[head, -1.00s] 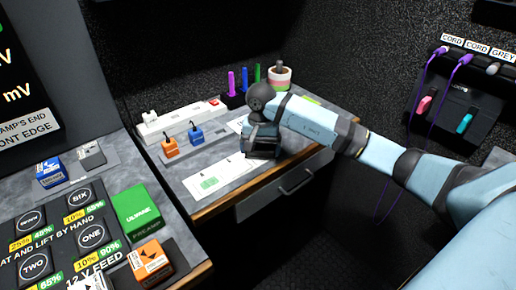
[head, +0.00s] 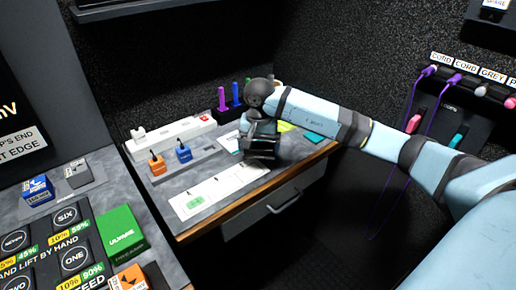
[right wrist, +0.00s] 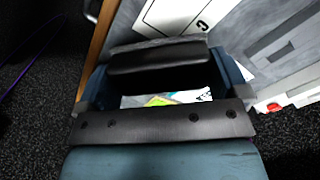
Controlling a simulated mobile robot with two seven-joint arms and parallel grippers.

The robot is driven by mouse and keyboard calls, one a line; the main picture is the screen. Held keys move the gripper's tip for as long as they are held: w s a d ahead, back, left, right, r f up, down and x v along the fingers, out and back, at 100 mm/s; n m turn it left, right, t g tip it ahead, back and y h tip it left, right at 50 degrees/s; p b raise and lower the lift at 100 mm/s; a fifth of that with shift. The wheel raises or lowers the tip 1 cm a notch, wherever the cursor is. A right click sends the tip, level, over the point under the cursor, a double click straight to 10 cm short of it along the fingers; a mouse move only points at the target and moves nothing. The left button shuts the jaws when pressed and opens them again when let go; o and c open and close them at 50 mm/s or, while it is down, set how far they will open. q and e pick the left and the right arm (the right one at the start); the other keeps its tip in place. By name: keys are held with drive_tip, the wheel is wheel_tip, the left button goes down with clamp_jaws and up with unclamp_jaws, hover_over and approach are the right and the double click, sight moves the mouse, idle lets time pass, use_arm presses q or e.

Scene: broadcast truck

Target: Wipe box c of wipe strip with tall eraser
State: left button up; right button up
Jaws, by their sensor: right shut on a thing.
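The wipe strip (head: 215,189) is a long white strip lying on the grey desk, with a green patch near its left end. Its right end runs close to my right gripper (head: 262,148). In the right wrist view a white box with a letter that looks like C (right wrist: 203,25) shows just beyond the gripper. My right gripper (right wrist: 160,85) is shut on a dark bar with a greyish edge, seemingly the tall eraser (right wrist: 155,57). It hangs at or just above the desk; contact cannot be told. My left gripper is out of view.
An orange block (head: 157,165) and a blue block (head: 183,153) stand on a grey rail behind the strip. A white power strip (head: 172,134) and upright coloured pens (head: 222,99) are behind them. Yellow-green (head: 287,127) and teal (head: 314,137) pieces lie right of the gripper.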

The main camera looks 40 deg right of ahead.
wheel_tip(320, 180, up, 3)
drive_tip(key=shift+f+p, duration=0.15)
drive_tip(key=shift+p, duration=0.4)
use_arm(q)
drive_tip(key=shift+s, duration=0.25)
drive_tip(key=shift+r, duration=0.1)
